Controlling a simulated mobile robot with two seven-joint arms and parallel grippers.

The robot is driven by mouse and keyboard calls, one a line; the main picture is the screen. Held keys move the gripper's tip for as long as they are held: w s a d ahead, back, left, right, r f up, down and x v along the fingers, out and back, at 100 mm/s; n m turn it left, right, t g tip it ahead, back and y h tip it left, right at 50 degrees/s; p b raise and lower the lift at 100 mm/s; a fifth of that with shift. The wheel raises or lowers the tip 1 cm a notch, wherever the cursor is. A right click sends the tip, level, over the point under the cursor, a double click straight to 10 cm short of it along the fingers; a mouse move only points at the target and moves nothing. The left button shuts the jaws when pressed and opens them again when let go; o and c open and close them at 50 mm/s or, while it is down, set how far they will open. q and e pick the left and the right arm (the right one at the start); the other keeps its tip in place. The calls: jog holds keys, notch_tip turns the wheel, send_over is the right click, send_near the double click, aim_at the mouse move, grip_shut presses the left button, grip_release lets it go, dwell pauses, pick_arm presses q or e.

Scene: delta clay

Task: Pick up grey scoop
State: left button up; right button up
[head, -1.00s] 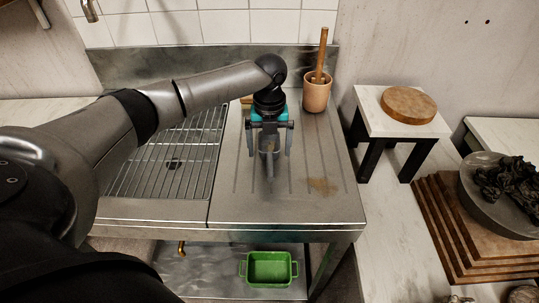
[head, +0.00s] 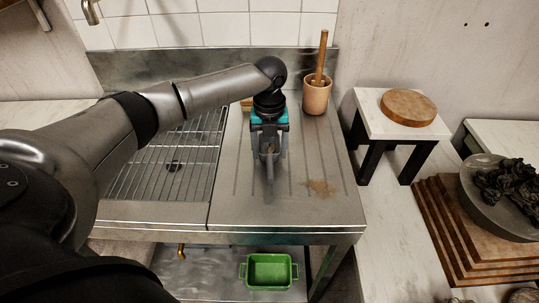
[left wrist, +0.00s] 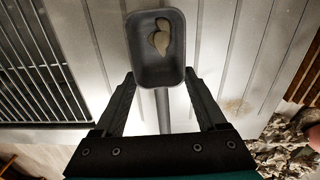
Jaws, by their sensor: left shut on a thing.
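The grey scoop (head: 270,174) is on the ribbed steel drainboard, below my left gripper (head: 269,154). In the left wrist view the scoop (left wrist: 158,75) has a rectangular dark grey bowl holding a few pale pieces. Its handle points toward the wrist. In the head view the gripper partly hides the bowl. I cannot tell whether the scoop touches the drainboard. My right gripper is out of view.
A pot with a wooden pestle (head: 316,94) stands at the drainboard's back right. A wire rack (head: 168,165) lies left. A brown powdery patch (head: 320,187) lies right of the scoop. A green dish (head: 269,271) sits on the lower shelf. A small stool (head: 372,118) stands right.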

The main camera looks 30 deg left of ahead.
pick_arm(q)
notch_tip(320, 180, up, 20)
jog(key=p, duration=0.4)
jog(key=s+d+f+n, duration=0.1)
jog(key=s+d+n, duration=0.5)
jog(key=n, duration=0.8)
jog(key=s+d+f+n, duration=0.2)
jog(key=s+d+n, duration=0.4)
jog(key=n, duration=0.9)
jog(key=shift+s+d, duration=0.2)
jog(key=shift+d, duration=0.15)
jog(key=shift+w+d, duration=0.1)
